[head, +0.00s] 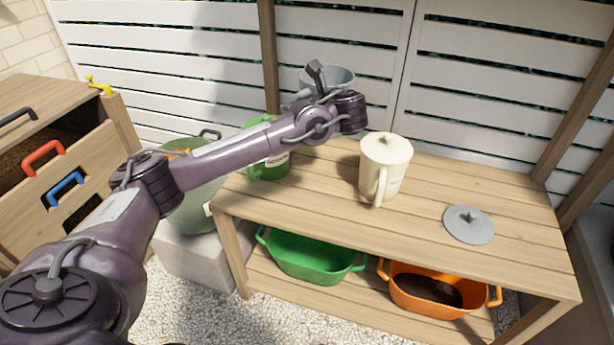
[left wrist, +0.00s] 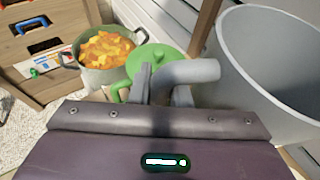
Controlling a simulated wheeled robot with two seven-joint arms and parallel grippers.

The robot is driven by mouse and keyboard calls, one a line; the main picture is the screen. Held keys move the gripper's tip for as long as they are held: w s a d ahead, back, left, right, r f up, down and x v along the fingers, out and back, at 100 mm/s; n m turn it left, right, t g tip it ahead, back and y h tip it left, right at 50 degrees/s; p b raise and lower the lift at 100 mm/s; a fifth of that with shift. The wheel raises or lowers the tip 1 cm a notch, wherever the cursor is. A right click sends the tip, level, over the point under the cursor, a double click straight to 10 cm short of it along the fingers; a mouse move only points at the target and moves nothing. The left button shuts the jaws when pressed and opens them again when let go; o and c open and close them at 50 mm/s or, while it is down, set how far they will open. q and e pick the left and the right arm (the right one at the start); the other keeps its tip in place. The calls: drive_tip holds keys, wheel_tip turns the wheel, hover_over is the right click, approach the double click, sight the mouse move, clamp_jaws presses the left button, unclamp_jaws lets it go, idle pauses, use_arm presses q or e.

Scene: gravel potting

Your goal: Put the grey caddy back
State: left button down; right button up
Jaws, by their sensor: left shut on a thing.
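The grey caddy (head: 341,75) has no lid on and is at the back of the wooden bench, partly hidden behind my left arm. My left gripper (head: 314,82) is shut on its handle. In the left wrist view the fingers (left wrist: 165,84) clasp the grey handle (left wrist: 193,71), and the caddy's open, round body (left wrist: 265,85) fills the right side. I cannot tell whether its base touches the bench. A round grey lid (head: 468,225) with a knob lies at the bench's right. My right gripper is not in view.
A cream lidded caddy (head: 385,165) and a green caddy (head: 268,166) stand on the bench (head: 440,190). Green (head: 310,257) and orange (head: 435,292) tubs sit on the lower shelf. A pot (head: 200,210) with orange contents stands left. The bench between cream caddy and lid is clear.

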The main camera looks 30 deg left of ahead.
use_arm(q)
wheel_tip(320, 180, down, 18)
drive_tip(key=b, duration=0.2)
drive_tip(key=shift+f+b, duration=0.2)
drive_tip(key=shift+b, duration=0.1)
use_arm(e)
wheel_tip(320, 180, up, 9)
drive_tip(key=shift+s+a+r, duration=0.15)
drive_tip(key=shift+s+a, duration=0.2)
use_arm(q)
drive_tip(key=c, duration=1.4)
unclamp_jaws()
drive_tip(key=shift+f, duration=0.1)
drive_tip(key=shift+c, duration=0.2)
drive_tip(key=shift+o, duration=0.5)
